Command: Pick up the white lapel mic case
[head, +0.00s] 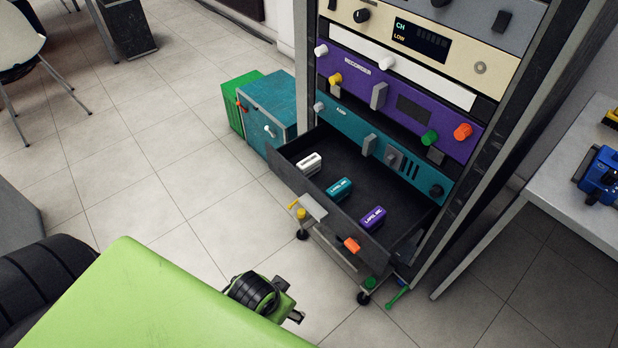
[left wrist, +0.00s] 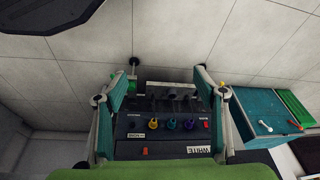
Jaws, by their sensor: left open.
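The white lapel mic case (head: 309,164) lies in the open dark drawer (head: 291,183) of the rack, near the drawer's left end in the head view. A teal case (head: 339,189) and a purple case (head: 373,217) lie to its right in the same drawer. My left gripper (left wrist: 160,80) is open, its two fingers spread wide in the left wrist view, with no case seen between them. In the head view, the end of my left arm is low in the picture, in front of the drawer and apart from the cases; its fingertips cannot be made out. My right gripper is not in view.
The rack's purple panel (head: 399,100) and teal panel (head: 347,122) stand above the drawer. A teal cabinet (head: 272,98) stands to its left. A dark panel with coloured knobs (left wrist: 172,136) shows between my fingers. A white table (head: 570,180) is at right.

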